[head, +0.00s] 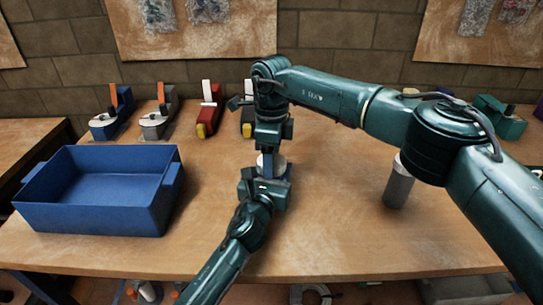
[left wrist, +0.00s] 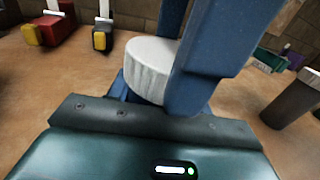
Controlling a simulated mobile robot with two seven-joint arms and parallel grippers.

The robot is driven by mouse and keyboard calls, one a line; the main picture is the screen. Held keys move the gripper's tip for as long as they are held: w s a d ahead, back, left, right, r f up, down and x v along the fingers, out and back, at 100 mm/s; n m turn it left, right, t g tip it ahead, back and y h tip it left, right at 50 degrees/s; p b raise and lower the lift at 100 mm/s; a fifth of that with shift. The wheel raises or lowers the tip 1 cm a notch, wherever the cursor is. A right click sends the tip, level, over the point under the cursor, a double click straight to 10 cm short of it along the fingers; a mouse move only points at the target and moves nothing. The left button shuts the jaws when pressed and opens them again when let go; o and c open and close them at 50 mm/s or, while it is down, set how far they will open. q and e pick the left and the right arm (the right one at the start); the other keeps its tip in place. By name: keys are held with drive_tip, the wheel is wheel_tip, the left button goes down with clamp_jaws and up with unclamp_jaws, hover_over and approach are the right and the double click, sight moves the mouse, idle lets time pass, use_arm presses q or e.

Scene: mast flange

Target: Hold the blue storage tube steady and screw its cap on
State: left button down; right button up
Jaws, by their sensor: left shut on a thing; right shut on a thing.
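The white cap (head: 280,161) shows at the middle of the table, between my two grippers. In the left wrist view the ridged white cap (left wrist: 150,68) sits upright, with blue upright jaw pieces against its right side and behind it. My right gripper (head: 272,160) comes down from above and is shut on the cap. My left gripper (head: 268,183) comes in low from the front and is shut just below the cap, on the blue storage tube. The tube is almost wholly hidden by the grippers. Whether the cap's thread is engaged cannot be told.
An empty blue bin (head: 95,215) stands at the left. A grey cylinder (head: 398,188) stands at the right, under my right arm. Several tools and clamps, including a red and yellow one (head: 209,112), line the back. The table's front centre is bare.

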drive_tip(key=m, duration=0.8)
drive_tip(key=o, duration=1.2)
drive_tip(key=shift+c, duration=0.2)
drive_tip(key=shift+r, duration=0.1)
wheel_tip(320, 180, up, 12)
use_arm(q)
drive_tip(key=c, duration=0.6)
unclamp_jaws()
drive_tip(key=shift+o, duration=0.2)
